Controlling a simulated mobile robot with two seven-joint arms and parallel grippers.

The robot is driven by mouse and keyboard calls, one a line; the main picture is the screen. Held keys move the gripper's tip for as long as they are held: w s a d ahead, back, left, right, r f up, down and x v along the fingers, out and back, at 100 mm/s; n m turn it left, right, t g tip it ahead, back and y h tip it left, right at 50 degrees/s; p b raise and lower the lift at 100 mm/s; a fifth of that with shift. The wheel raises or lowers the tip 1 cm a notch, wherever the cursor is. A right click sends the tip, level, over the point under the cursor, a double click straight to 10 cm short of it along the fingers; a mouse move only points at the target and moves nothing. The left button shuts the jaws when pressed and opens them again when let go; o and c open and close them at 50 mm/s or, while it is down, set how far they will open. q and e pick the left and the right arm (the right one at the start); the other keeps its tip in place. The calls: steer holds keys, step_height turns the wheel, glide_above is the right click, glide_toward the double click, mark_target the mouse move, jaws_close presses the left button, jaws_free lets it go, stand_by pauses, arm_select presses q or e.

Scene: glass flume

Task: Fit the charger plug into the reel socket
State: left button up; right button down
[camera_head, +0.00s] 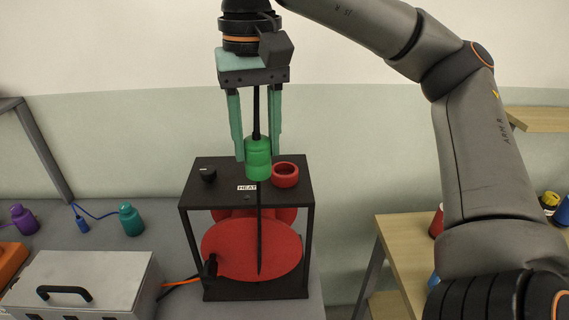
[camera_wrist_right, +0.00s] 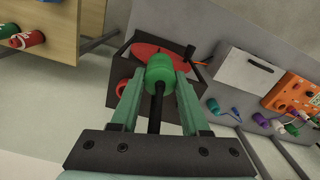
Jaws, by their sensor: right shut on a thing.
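My right gripper (camera_head: 258,155) is shut on the green charger plug (camera_head: 258,165), which hangs upright below the fingers with a black cable running up between them. In the right wrist view the green plug (camera_wrist_right: 168,73) sits between the fingertips. The reel (camera_head: 246,285) is a black frame with a red drum (camera_head: 230,248). A red ring-shaped socket (camera_head: 286,175) is on its top, just right of the plug in the head view. The red socket also shows partly in the right wrist view (camera_wrist_right: 122,87), left of the plug. The plug's height above the reel top is unclear. My left gripper is not seen.
A black knob (camera_head: 208,174) and a HEAT label are on the reel top. A grey metal box (camera_head: 85,283) with a black handle stands at left, near purple and teal bottle-shaped plugs (camera_head: 131,219). A wooden shelf (camera_head: 400,250) with bottles stands at right, across a gap.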

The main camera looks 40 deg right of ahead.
steer(key=shift+s+d+r, duration=0.15)
steer(key=shift+r, duration=0.45)
steer(key=shift+s+d+r, duration=0.1)
steer(key=shift+d+r, duration=0.05)
steer(key=shift+r, duration=0.4)
steer(key=w+d+f, duration=0.2)
steer(key=d+f, duration=0.1)
steer(key=w+d+f, duration=0.3)
steer(key=d, duration=0.1)
steer(key=w+d+f, duration=0.2)
steer(key=d+f, duration=0.1)
steer(key=d, duration=0.1)
steer(key=shift+w+f, duration=0.1)
steer(key=shift+w, duration=0.2)
steer(key=shift+w+d+f, duration=0.1)
steer(key=shift+d+f, duration=0.05)
steer(key=shift+f, duration=1.65)
steer(key=shift+f, duration=0.1)
steer(key=shift+c, duration=2)
jaws_free()
